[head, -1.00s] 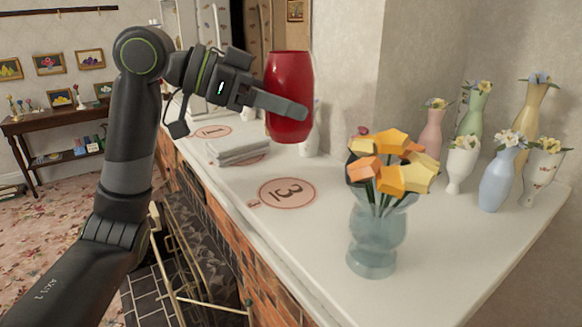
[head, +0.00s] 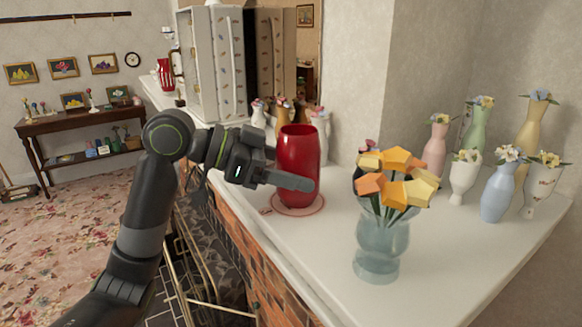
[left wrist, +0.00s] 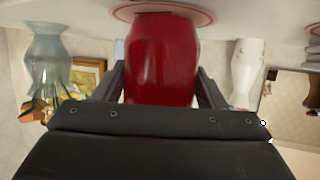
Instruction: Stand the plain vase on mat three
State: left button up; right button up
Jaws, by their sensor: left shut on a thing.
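The vase hides the mat's number. In the left wrist view, which is upside down, the base of the red vase (left wrist: 162,55) meets the mat (left wrist: 205,14) with no clear gap. My left gripper (head: 302,182) is shut on the vase around its lower body, one finger on each side. The far finger is hidden in the head view, but both fingers show in the left wrist view (left wrist: 162,84). My right gripper is not in view.
A blue glass vase with orange flowers (head: 378,245) stands at the front right of the white mantel top (head: 440,235). Several flower vases stand at the right, and more stand behind the red vase. A tall patterned cabinet (head: 215,65) is farther back.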

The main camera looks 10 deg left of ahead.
pick_arm(q)
jog(key=shift+f, duration=0.1)
jog(key=o, duration=1.2)
jog(key=shift+s, duration=0.1)
jog(key=shift+o, duration=0.2)
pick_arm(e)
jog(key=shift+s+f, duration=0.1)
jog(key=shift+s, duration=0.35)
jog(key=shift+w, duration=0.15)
pick_arm(q)
jog(key=shift+a, duration=0.15)
jog(key=b+v, duration=0.3)
jog(key=v, duration=0.8)
jog(key=shift+a+r, duration=0.25)
jog(key=shift+r, duration=0.2)
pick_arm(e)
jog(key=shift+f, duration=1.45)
pick_arm(q)
jog(key=shift+s, duration=0.1)
